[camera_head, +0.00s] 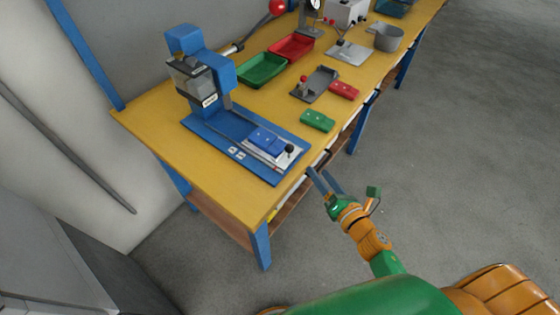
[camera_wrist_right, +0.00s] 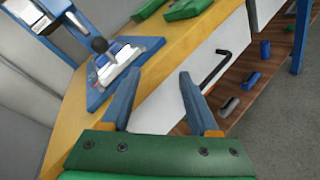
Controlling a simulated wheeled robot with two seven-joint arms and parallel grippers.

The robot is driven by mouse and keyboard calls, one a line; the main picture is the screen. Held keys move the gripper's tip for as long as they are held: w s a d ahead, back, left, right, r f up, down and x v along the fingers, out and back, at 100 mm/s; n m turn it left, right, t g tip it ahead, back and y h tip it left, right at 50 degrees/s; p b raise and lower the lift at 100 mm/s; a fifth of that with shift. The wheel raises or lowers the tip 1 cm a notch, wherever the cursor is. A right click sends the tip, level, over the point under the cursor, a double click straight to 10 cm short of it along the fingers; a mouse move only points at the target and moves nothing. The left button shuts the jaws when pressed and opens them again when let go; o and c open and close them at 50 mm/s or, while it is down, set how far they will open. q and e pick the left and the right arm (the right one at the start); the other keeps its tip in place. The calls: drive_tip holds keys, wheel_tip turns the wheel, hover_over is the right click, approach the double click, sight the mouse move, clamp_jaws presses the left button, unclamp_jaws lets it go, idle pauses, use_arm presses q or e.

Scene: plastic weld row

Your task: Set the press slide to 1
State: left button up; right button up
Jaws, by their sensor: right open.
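The press (camera_head: 200,75) is a blue machine with a clear guard, at the left end of the yellow bench. The slide sits at the near end of the blue base plate, out from under the press head. My left gripper is not in view.
On the yellow bench (camera_head: 160,135) a green block (camera_head: 317,121), a red block (camera_head: 344,90), a grey fixture (camera_head: 316,84), a green tray (camera_head: 262,70) and a red tray (camera_head: 291,48) lie right of the press. Under the bench, a shelf (camera_wrist_right: 245,90) holds small parts. The floor in front is clear.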

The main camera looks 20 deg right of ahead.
sight(290, 149)
drive_tip(key=w+a+r+n+y, duration=0.1)
drive_tip(key=w+a+r+n, duration=0.1)
drive_tip(key=n, duration=0.2)
drive_tip(key=w+a+r+n+y+p, duration=0.1)
drive_tip(key=w+a+r+n+y, duration=0.1)
drive_tip(key=n, duration=0.2)
drive_tip(key=w+a+r+n+y, duration=0.2)
drive_tip(key=a+n, duration=0.1)
drive_tip(key=n, duration=0.2)
drive_tip(key=shift+w, duration=0.35)
drive_tip(key=shift+s, duration=0.1)
drive_tip(key=shift+c, duration=0.8)
clamp_jaws()
